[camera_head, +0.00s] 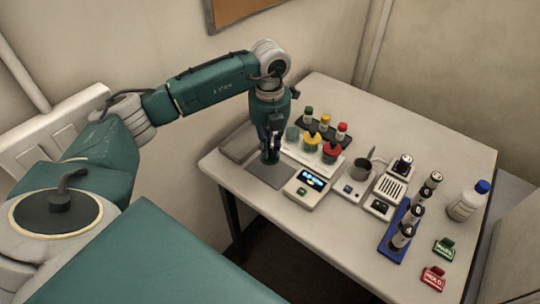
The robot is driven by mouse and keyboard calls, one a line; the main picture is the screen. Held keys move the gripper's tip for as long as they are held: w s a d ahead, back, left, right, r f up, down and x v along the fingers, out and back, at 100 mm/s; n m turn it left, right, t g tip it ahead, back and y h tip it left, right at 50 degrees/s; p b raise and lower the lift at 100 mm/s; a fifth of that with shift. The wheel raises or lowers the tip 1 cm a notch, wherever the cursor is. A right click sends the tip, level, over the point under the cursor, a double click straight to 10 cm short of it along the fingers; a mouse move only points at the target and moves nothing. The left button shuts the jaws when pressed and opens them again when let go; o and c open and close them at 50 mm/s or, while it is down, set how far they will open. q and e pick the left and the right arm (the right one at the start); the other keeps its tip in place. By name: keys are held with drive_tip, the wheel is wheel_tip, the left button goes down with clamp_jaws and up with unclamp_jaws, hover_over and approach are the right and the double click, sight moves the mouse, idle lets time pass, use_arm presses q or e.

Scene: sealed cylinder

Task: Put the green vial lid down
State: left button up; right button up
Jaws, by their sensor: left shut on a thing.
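My left gripper (271,152) points down over a flat grey pad (268,177) at the left end of the table. It is shut on the dark green vial lid (270,161), which is small and partly hidden between the fingertips. I cannot tell whether the lid touches the pad. My right gripper is not in view.
A scale with a lit display (310,181) stands right of the pad. Behind is a dark rack (322,130) of small capped vials. Further right are a blue rack (393,247) with dark vials, a white bottle (468,203) and green and red tags. The table's front edge is close.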

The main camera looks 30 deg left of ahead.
sight(271, 157)
use_arm(q)
drive_tip(key=shift+f, duration=0.75)
wheel_tip(271, 157, down, 3)
drive_tip(key=shift+f+p, duration=0.2)
drive_tip(key=shift+p, duration=0.45)
drive_tip(key=shift+w+f, duration=0.1)
drive_tip(key=shift+f, duration=0.15)
drive_tip(key=o, duration=0.8)
drive_tip(key=shift+r, duration=0.35)
wheel_tip(271, 157, up, 11)
drive_tip(key=b, duration=0.4)
drive_tip(key=shift+f, duration=0.2)
drive_tip(key=shift+r, duration=0.55)
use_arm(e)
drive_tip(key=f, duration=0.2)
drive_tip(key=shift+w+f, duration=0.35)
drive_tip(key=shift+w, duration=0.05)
